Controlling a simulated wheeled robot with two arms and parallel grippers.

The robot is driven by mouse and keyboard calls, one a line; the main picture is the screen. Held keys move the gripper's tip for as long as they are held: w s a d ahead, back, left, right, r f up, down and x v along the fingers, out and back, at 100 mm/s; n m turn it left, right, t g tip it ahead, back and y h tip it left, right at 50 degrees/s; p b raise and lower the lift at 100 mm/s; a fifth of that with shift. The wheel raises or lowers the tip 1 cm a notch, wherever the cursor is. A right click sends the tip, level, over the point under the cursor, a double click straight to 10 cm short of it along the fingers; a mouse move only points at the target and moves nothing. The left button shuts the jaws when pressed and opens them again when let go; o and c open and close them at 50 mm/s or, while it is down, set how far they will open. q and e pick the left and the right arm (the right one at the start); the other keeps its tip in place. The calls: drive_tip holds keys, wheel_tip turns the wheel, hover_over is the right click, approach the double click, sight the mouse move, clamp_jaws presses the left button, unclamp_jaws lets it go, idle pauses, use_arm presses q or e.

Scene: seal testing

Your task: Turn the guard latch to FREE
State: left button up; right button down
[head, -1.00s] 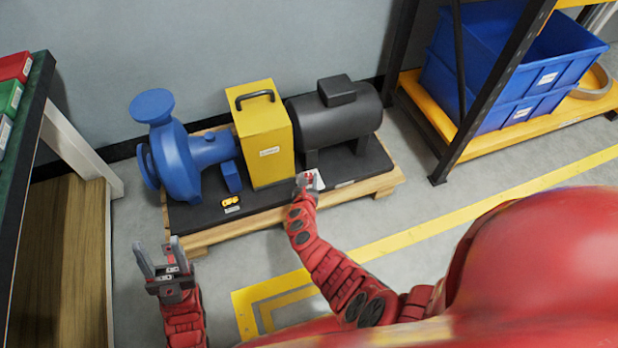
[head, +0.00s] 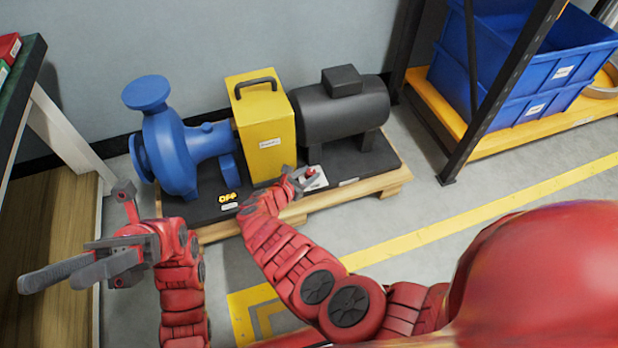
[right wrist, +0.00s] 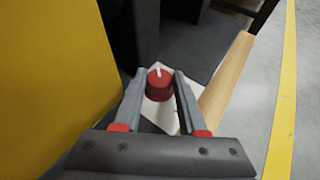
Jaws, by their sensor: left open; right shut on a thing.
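The guard latch appears to be the red knob (head: 310,172) on a small white plate (head: 318,183), on the black base in front of the yellow guard (head: 265,135). In the right wrist view the red knob (right wrist: 159,88) has a white pointer mark on top, pointing roughly away from the gripper. My right gripper (right wrist: 160,80) is shut on the knob, one finger on each side. In the head view my right gripper (head: 300,178) reaches it from the left. The plate's lettering cannot be read. My left gripper (head: 48,282) is open and empty, well left of the pallet.
A blue pump (head: 172,150) stands left of the guard and a black motor (head: 340,110) right of it. A shelf with blue crates (head: 560,75) is at the right, a bench (head: 20,90) at the left.

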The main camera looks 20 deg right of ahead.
drive_tip(key=shift+f+m+g+b, duration=0.3)
drive_tip(key=shift+g+b, duration=0.1)
drive_tip(key=shift+b, duration=0.1)
drive_tip(key=shift+w+r+m+h+b, duration=0.1)
drive_tip(key=shift+r+m+h+b, duration=0.2)
drive_tip(key=shift+b, duration=0.35)
use_arm(q)
drive_tip(key=s+a+f+m+t+y, duration=0.1)
drive_tip(key=s+a+m+t+y, duration=0.5)
drive_tip(key=s+a+t, duration=0.2)
drive_tip(key=shift+s+a+t+y, duration=0.25)
drive_tip(key=shift+s+t, duration=0.75)
drive_tip(key=shift+t, duration=0.9)
use_arm(e)
drive_tip(key=shift+g, duration=0.3)
drive_tip(key=shift+c, duration=2.3)
unclamp_jaws()
drive_tip(key=shift+a, duration=0.1)
